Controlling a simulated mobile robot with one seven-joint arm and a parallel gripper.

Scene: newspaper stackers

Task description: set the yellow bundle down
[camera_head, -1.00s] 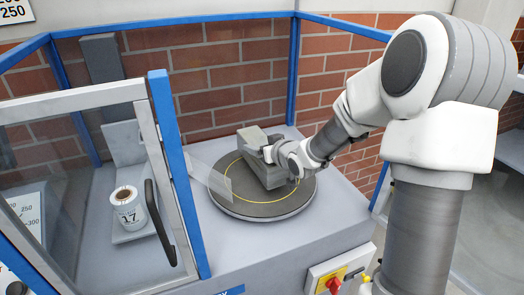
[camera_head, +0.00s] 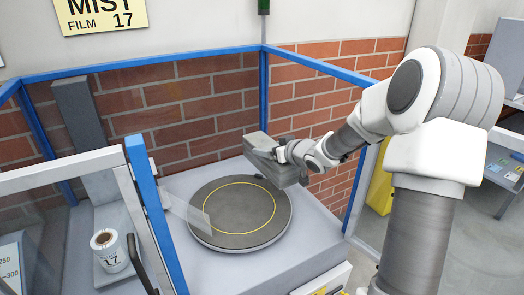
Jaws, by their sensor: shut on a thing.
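My gripper (camera_head: 281,153) is shut on a grey, block-shaped bundle (camera_head: 262,145). No yellow shows on the bundle from this side. It is held tilted beyond the back right edge of the round dark turntable (camera_head: 212,212), seemingly above the surface. The turntable has a thin yellow ring and carries nothing. The gripper's fingers are small here and partly hidden by my wrist.
Blue posts and a brick wall enclose the machine's grey top (camera_head: 315,235). A clear flap (camera_head: 190,208) sticks out over the turntable's left edge. A yellow panel (camera_head: 380,190) is at right.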

